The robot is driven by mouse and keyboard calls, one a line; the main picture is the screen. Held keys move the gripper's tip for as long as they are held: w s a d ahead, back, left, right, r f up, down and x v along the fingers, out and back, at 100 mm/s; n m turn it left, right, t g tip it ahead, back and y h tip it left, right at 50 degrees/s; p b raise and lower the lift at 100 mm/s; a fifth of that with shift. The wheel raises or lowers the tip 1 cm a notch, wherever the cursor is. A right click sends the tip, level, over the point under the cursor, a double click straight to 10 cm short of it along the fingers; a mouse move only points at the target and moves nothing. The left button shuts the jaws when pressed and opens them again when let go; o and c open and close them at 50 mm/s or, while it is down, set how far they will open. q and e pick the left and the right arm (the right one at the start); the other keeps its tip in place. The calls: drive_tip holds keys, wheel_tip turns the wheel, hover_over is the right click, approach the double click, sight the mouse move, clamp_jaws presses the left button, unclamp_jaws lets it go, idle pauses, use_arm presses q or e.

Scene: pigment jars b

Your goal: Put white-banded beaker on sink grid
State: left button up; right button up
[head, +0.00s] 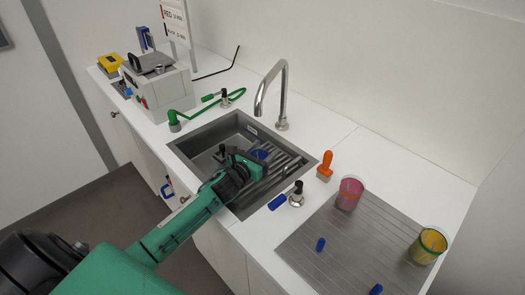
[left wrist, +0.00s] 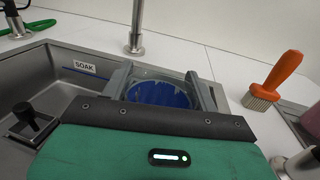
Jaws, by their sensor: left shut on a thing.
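My left gripper (head: 256,160) is over the sink and shut on a beaker with blue inside (head: 261,153). In the left wrist view the beaker (left wrist: 160,94) sits between the two grey fingers (left wrist: 165,78), and its blue, pale-smeared inside shows from above. The gripper hides its outer wall, so I cannot see a white band. The ribbed sink grid (head: 277,180) is in the right part of the sink, under and beside the gripper. I cannot tell whether the beaker touches the grid. My right gripper is not in view.
The sink (head: 190,149) has a SOAK label (left wrist: 85,67) on its wall. A tap (head: 282,100) stands behind it. An orange brush (head: 325,166) stands at its right. A pink beaker (head: 349,194) and a yellow beaker (head: 428,245) stand on the ribbed drainboard (head: 345,250).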

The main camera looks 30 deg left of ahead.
use_arm(q)
drive_tip(key=shift+f, duration=0.2)
drive_tip(key=o, duration=1.1)
drive_tip(key=shift+r, duration=0.1)
drive_tip(key=shift+r, duration=0.2)
drive_tip(key=shift+s+f, duration=0.25)
drive_tip(key=shift+s, duration=0.1)
drive_tip(key=s, duration=0.3)
drive_tip(key=s+a+b, duration=0.1)
drive_tip(key=s, duration=0.2)
drive_tip(key=s+b, duration=0.1)
drive_tip(key=s, duration=0.3)
drive_tip(key=shift+a, duration=0.3)
drive_tip(key=shift+s+r+b, duration=0.15)
drive_tip(key=shift+s+b, duration=0.15)
drive_tip(key=shift+s, duration=0.3)
